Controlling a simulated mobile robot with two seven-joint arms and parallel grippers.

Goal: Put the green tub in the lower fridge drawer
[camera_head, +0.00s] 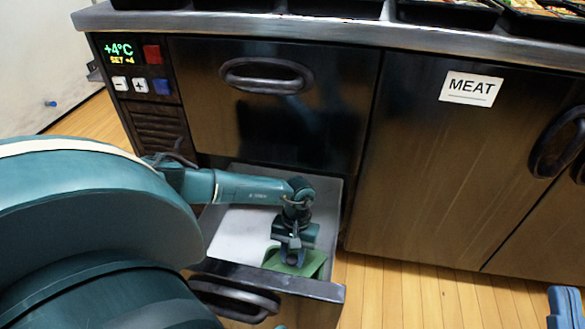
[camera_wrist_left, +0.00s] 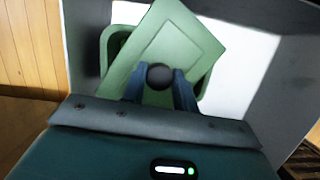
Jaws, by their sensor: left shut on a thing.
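The green tub (camera_head: 295,262) is inside the pulled-out lower fridge drawer (camera_head: 230,226), near its front end. My left gripper (camera_head: 292,243) reaches down into the drawer above it. In the left wrist view the blue fingers (camera_wrist_left: 160,88) are shut on a dark round knob (camera_wrist_left: 160,76) on the tub's green lid (camera_wrist_left: 180,47). The lid sits turned at an angle over the tub's rim (camera_wrist_left: 105,47). I cannot tell whether the tub touches the drawer floor. Part of my right gripper (camera_head: 565,305) shows at the lower right edge; its fingers are unclear.
The closed upper drawer (camera_head: 300,110) is above the open one. The lower drawer's front panel and handle (camera_head: 235,297) are close to my arm. A door labelled MEAT (camera_head: 471,89) is shut at right. Dark trays (camera_head: 447,14) line the counter. The wooden floor (camera_head: 410,295) is clear.

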